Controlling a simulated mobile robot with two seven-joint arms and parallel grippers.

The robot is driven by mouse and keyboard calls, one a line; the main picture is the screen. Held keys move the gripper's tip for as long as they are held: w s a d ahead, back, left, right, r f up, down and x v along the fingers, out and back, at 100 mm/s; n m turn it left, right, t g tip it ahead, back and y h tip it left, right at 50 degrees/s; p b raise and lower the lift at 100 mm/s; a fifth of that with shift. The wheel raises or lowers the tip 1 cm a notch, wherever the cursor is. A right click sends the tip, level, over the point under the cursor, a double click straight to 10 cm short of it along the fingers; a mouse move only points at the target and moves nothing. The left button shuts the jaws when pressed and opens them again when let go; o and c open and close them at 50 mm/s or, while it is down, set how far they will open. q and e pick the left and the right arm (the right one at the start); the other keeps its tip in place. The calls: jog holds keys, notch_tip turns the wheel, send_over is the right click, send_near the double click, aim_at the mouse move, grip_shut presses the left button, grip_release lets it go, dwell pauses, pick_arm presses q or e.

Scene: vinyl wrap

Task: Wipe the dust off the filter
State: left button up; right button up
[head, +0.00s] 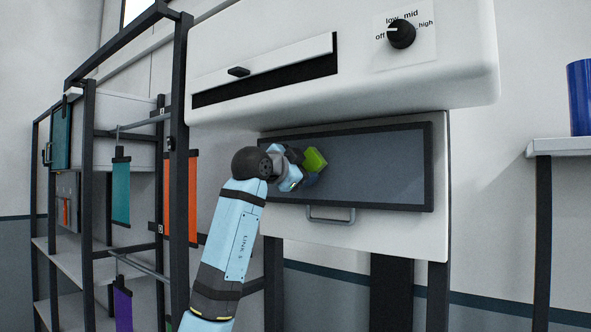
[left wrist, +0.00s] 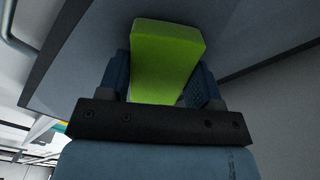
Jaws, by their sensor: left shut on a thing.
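The filter (head: 378,165) is a dark grey rectangular panel in a black frame, set in the white machine. A green sponge-like block (head: 315,160) is at its left part. My left gripper (head: 308,172) is shut on this block. In the left wrist view the green block (left wrist: 167,60) sits between the two blue fingers, with the grey filter surface (left wrist: 85,50) behind it. The block is at or very near the filter surface; I cannot tell if it touches. No separate dust patch can be made out. My right gripper is not in view.
The white machine (head: 470,60) overhangs the filter, with a dial (head: 401,34) at upper right. A handle (head: 331,215) sticks out below the filter. A dark rack (head: 178,120) with hanging coloured sheets stands left. A blue cylinder (head: 580,97) stands on a shelf at right.

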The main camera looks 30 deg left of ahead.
aim_at(332, 171)
pick_arm(q)
jog(key=shift+s+d, duration=0.2)
jog(key=shift+d, duration=2.1)
jog(key=shift+s+d, duration=0.1)
jog(key=shift+d, duration=2.3)
jog(key=shift+s+d+b, duration=0.2)
jog(key=shift+d+b, duration=1.1)
jog(key=shift+d, duration=0.3)
jog(key=shift+f+b, duration=0.15)
jog(key=shift+b, duration=0.3)
jog(key=shift+w+a+f+b, duration=0.1)
jog(key=shift+w+a+b, duration=0.1)
jog(key=shift+a, duration=1.45)
jog(key=shift+w+a+b, duration=0.1)
jog(key=shift+a+b, duration=0.1)
jog(key=shift+a, duration=1.45)
jog(key=a+p, duration=0.1)
jog(key=a, duration=0.8)
jog(key=shift+w+a, duration=0.2)
jog(key=shift+w, duration=0.15)
